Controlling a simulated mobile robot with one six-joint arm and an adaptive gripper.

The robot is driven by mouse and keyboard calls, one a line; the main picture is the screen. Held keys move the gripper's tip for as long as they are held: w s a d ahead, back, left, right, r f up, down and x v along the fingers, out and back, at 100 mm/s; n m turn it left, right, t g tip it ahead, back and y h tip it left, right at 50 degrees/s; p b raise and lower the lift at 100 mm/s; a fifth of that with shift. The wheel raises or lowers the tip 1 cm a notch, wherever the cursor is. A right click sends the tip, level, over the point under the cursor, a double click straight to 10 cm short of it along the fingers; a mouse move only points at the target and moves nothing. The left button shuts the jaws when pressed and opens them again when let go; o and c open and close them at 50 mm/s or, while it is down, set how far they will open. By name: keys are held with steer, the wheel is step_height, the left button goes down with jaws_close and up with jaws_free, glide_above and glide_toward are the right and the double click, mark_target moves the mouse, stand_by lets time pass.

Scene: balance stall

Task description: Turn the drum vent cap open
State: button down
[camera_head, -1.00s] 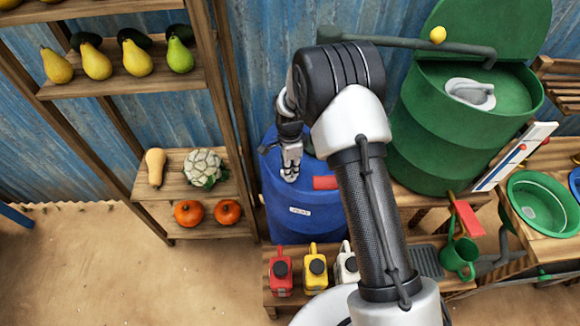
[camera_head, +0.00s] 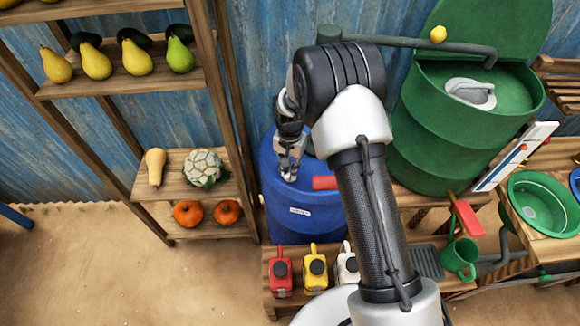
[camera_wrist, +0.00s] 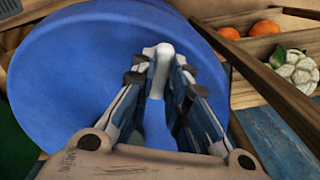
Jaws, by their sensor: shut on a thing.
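The blue drum (camera_head: 315,212) stands against the wall, left of my forearm; its round blue top fills much of the wrist view (camera_wrist: 70,75). My gripper (camera_head: 289,174) points down onto the drum top. In the wrist view my gripper (camera_wrist: 163,62) has its fingers drawn together around a small pale piece, which I take to be the vent cap (camera_wrist: 163,50). Most of the cap is hidden by the fingers, so how far it is turned cannot be told. A red block (camera_head: 325,182) lies on the drum top, right of my gripper.
A wooden shelf (camera_head: 228,125) with pears, squash, cauliflower and orange pumpkins stands close on the left. Red (camera_head: 280,275), yellow (camera_head: 316,270) and white jugs stand in front of the drum. A large green drum (camera_head: 425,140) is at the right.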

steer(key=n, duration=0.4)
steer(key=shift+n, duration=0.4)
stand_by(0.4)
steer(key=c, duration=1.6)
jaws_free()
steer(key=shift+o, duration=0.2)
step_height(320, 180, up, 12)
